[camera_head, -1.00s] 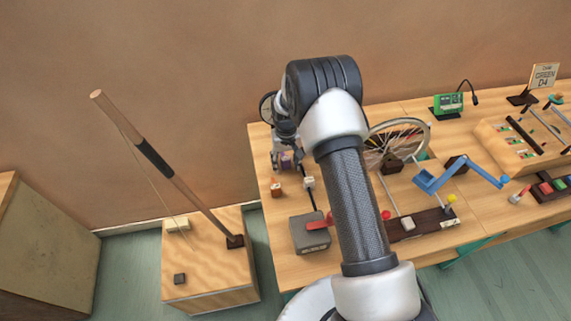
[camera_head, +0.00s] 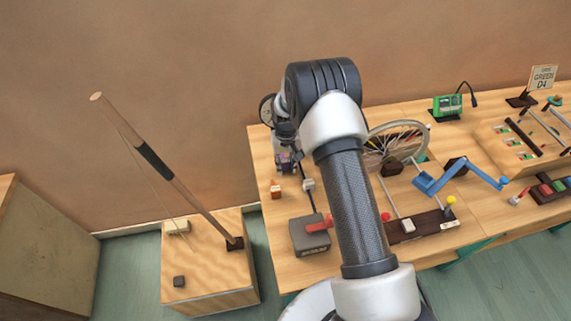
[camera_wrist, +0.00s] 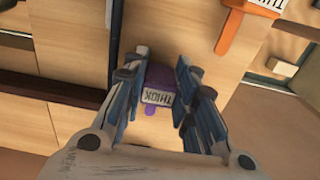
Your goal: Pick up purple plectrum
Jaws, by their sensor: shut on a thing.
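The purple plectrum (camera_wrist: 154,82) shows in the wrist view as a purple block with a white label and a small purple tip below. It sits between the two fingers of my gripper (camera_wrist: 160,92), which are shut on it from both sides. In the head view my gripper (camera_head: 287,161) is at the left end of the long table, low near its surface, and partly hidden by my own arm. A small purple patch of the plectrum (camera_head: 282,158) shows there. I cannot tell whether it touches the table.
An orange plectrum (camera_head: 276,190) with a label stands close by; it also shows in the wrist view (camera_wrist: 236,30). A grey box (camera_head: 308,238) with a red part, a spoked wheel (camera_head: 398,145) and a blue crank (camera_head: 455,175) are on the table (camera_head: 270,265). A wall rises behind.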

